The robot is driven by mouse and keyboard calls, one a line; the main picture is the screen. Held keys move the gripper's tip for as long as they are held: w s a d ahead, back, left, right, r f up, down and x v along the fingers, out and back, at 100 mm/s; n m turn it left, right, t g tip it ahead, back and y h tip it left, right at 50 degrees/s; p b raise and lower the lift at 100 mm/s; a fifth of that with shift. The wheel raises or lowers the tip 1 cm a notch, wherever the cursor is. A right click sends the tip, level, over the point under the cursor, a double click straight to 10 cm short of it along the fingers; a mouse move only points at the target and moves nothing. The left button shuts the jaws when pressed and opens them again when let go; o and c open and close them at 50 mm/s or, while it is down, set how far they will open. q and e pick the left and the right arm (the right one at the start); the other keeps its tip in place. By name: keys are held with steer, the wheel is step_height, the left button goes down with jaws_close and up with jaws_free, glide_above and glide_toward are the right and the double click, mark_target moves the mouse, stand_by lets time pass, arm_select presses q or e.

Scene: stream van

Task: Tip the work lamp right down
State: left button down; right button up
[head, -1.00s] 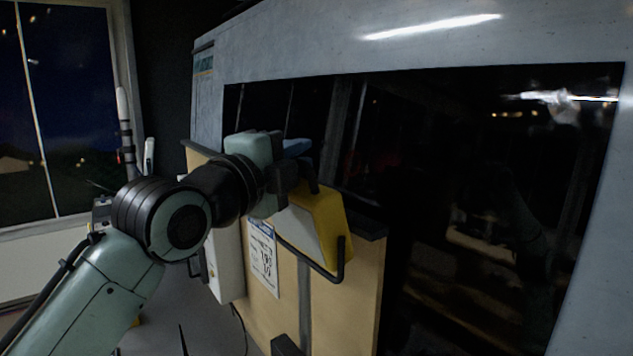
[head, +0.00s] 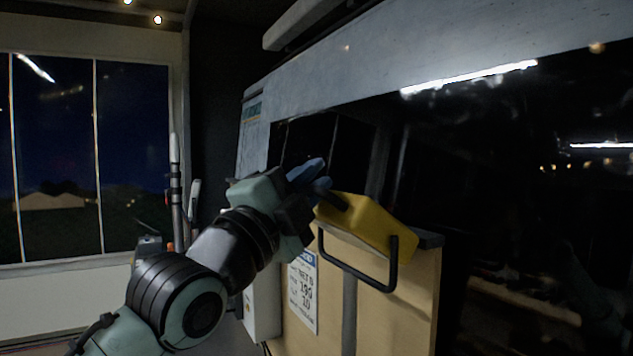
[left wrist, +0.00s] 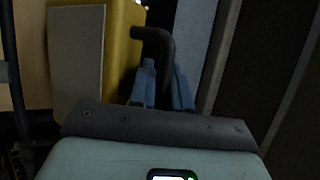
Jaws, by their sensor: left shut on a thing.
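The work lamp (head: 370,226) is a yellow box by the top of a tan panel in the middle of the head view. A black U-shaped bar (head: 352,277) runs under and in front of it. The lamp's yellow back faces up, and its front is hidden in the head view. In the left wrist view the lamp (left wrist: 123,55) shows at upper left with a pale grey face. My left gripper (head: 312,180) is at the lamp's far left end. Its blue fingers are shut on the lamp's black bent handle (left wrist: 156,45). The right gripper is not in view.
The tan panel (head: 410,300) bears a printed sheet (head: 302,292) and a white box (head: 262,305) at its left. A large dark glass pane (head: 520,200) in a grey frame lies behind and to the right. A window (head: 130,170) is at far left.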

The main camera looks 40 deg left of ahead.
arm_select(q)
steer(key=shift+s+a+r, duration=0.15)
steer(key=shift+s+a, duration=0.05)
steer(key=shift+s, duration=0.2)
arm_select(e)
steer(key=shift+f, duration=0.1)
arm_select(q)
steer(key=c, duration=1.4)
jaws_free()
steer(key=shift+c, duration=0.2)
steer(key=shift+s+d+f+b, duration=0.1)
steer(key=shift+s+f+b, duration=0.1)
steer(key=shift+f+b, duration=0.3)
steer(key=b+v, duration=0.3)
steer(key=v, duration=0.9)
steer(key=shift+s, duration=0.2)
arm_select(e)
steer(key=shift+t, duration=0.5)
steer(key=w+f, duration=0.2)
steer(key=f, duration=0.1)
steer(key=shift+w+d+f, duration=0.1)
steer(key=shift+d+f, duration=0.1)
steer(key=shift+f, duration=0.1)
